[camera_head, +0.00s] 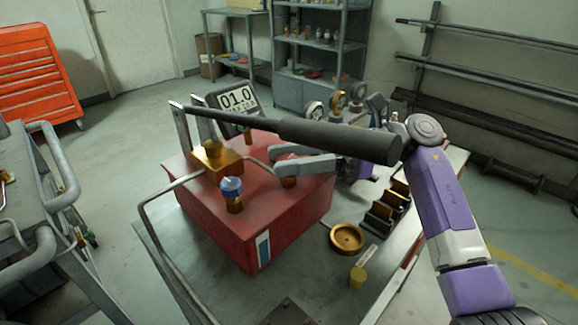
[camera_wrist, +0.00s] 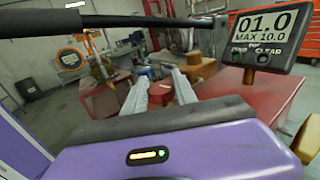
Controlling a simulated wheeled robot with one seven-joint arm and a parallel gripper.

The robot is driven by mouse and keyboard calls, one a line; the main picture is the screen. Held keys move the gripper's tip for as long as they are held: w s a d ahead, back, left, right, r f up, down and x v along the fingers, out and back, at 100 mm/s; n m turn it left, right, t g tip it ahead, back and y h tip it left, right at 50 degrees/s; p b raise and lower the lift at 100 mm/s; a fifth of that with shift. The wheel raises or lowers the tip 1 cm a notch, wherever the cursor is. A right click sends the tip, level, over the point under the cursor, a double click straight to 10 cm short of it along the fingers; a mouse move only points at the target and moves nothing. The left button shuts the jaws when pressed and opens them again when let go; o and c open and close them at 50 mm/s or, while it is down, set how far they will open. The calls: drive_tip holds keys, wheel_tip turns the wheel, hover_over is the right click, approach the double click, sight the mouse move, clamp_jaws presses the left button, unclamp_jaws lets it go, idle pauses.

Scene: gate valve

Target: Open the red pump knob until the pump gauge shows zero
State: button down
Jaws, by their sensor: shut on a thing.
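The red pump (camera_head: 225,225) stands on the workbench, with its digital gauge (camera_head: 238,99) at the back. The gauge reads 01.0; it also shows in the wrist view (camera_wrist: 262,25). My gripper (camera_head: 280,166) is low over the pump's right part, its fingers around a small knob on a brass stem (camera_head: 288,182). The fingers mostly hide this knob in the head view. In the wrist view a bit of red, which looks like the red pump knob (camera_wrist: 162,97), shows between my fingertips (camera_wrist: 160,92). My gripper is shut on it.
The long black pump lever (camera_head: 335,138) passes just above my gripper. A blue knob (camera_head: 232,187) stands near the pump's front. A bent metal handle (camera_head: 150,205) runs along the left. A brass dish (camera_head: 347,238) and black holders (camera_head: 385,212) lie on the bench at right.

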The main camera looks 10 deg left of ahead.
drive_tip(key=shift+a, duration=0.1)
drive_tip(key=c, duration=1)
unclamp_jaws()
drive_tip(key=v, duration=0.7)
drive_tip(key=shift+w+d, duration=0.15)
drive_tip(key=shift+d, duration=0.2)
